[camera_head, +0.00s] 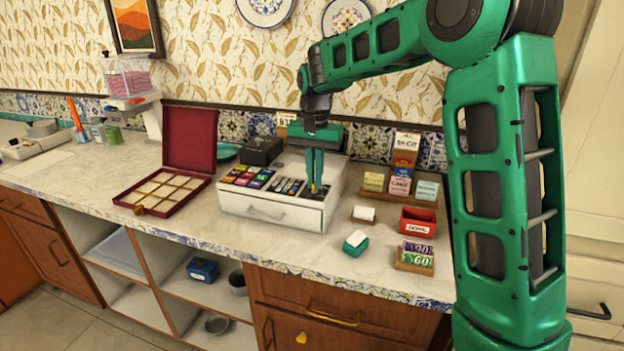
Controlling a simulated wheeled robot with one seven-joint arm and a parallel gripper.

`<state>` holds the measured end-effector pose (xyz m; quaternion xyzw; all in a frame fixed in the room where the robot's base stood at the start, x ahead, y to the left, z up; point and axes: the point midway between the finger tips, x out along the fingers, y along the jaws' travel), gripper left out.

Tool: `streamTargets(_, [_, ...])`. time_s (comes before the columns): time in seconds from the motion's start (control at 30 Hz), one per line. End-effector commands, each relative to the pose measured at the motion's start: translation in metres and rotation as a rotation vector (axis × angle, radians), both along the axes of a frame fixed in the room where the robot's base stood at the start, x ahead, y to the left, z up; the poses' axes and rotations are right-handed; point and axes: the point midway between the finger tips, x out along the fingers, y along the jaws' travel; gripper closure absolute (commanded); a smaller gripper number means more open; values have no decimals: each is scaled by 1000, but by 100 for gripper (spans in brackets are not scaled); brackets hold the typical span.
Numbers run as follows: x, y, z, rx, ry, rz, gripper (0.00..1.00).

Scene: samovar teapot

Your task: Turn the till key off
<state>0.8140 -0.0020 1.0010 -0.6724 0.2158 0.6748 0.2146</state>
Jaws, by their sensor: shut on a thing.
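The till (270,211) is a white box with a drawer front, standing on the counter. Coloured buttons cover the left of its sloped top and dark buttons the middle. My gripper (315,187) points straight down over the right part of the till top. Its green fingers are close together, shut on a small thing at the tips. A small yellow patch, likely the till key (314,189), shows between the fingertips. The fingers hide most of it, so I cannot tell which way it is turned.
An open dark-red box (182,147) with compartments lies left of the till. A black box (262,151) sits behind it. Right of the till are a red bin (418,221), card holders (400,182) and a number block (414,257). The counter front is mostly clear.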

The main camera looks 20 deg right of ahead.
Motion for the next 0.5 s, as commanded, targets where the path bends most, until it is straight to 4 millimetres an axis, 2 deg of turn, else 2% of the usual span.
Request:
streamTargets(0.03, [5, 2, 3, 3, -17, 6, 100])
streamTargets(0.37, [5, 2, 3, 3, -17, 9, 100])
streamTargets(0.4, [5, 2, 3, 3, -17, 9, 86])
streamTargets(0.43, [4, 2, 3, 3, -17, 9, 79])
streamTargets(0.47, [4, 2, 3, 3, -15, 8, 75])
streamTargets(0.5, [4, 2, 3, 2, -14, 8, 75])
